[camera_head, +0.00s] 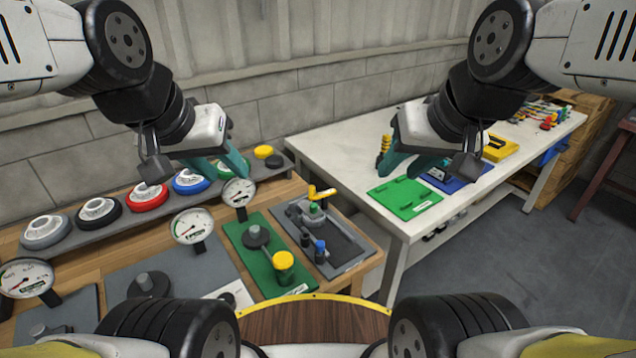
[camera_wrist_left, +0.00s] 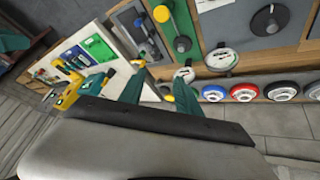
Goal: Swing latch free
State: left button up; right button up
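A yellow lever (camera_head: 322,193), which may be the latch, sits above a green cap (camera_head: 314,209) at the back of a dark grey plate (camera_head: 345,243) on the wooden bench. Blue-topped parts (camera_head: 320,247) stand nearer the front of that plate. The yellow lever also seems to show near the fingers in the left wrist view (camera_wrist_left: 139,63). My left gripper (camera_head: 231,174) is open and empty, with teal fingers apart, left of the lever and above the bench's back. My right gripper (camera_head: 402,172) looks open, above the white table, right of the lever.
A green plate (camera_head: 240,241) with a yellow knob (camera_head: 284,260) lies left of the grey plate. Dial gauges (camera_head: 193,227) stand further left. Coloured round parts (camera_head: 147,194) line a rear shelf. The white table (camera_head: 350,150) holds a green board (camera_head: 404,197) and a yellow part (camera_head: 500,148).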

pick_arm(q)
jog(key=w+d+f, duration=0.1)
jog(key=w+f, duration=0.1)
jog(key=w, duration=0.7)
jog(key=g+y, duration=0.2)
send_near(312, 186)
notch_tip(312, 186, down, 2)
jog(key=shift+n, duration=0.3)
jog(key=x, duration=0.8)
jog(key=shift+w+f, duration=0.1)
jog(key=shift+w, duration=0.35)
grip_shut()
